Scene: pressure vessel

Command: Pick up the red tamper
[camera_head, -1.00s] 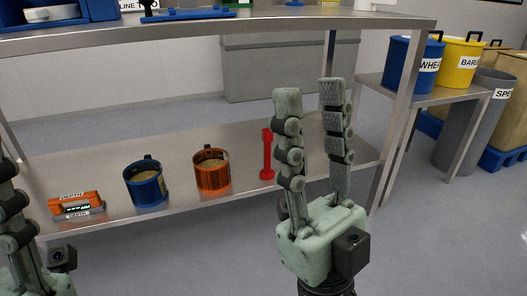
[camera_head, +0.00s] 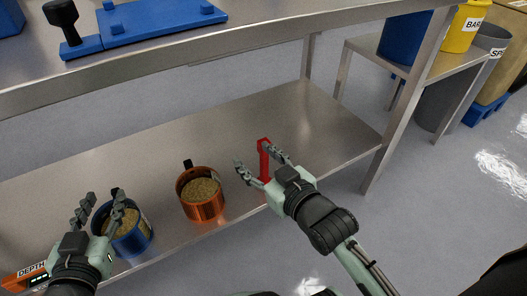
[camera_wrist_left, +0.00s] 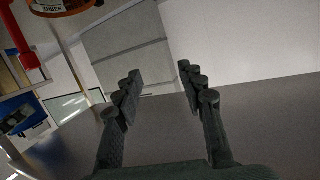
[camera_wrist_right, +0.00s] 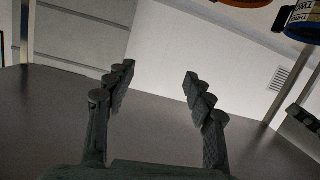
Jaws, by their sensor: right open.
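The red tamper (camera_head: 264,162) stands upright on the lower metal shelf (camera_head: 130,165), right of the orange mug. It also shows at the upper left of the left wrist view (camera_wrist_left: 20,36). My right gripper (camera_head: 252,154) is open, and its fingers overlap the tamper's place in the head view. The right wrist view shows nothing between these fingers (camera_wrist_right: 157,85), so I cannot tell whether they are around the tamper. The tamper's lower part is partly hidden. My left gripper (camera_head: 101,204) is open and empty, in front of the blue mug in the head view.
The orange mug (camera_head: 203,208) and blue mug (camera_head: 134,240), both filled with grains, stand on the shelf. An orange depth gauge (camera_head: 22,278) is at lower left. The upper tabletop (camera_head: 250,38) overhangs the shelf, and a table leg (camera_head: 400,110) stands to the right. The shelf behind the tamper is clear.

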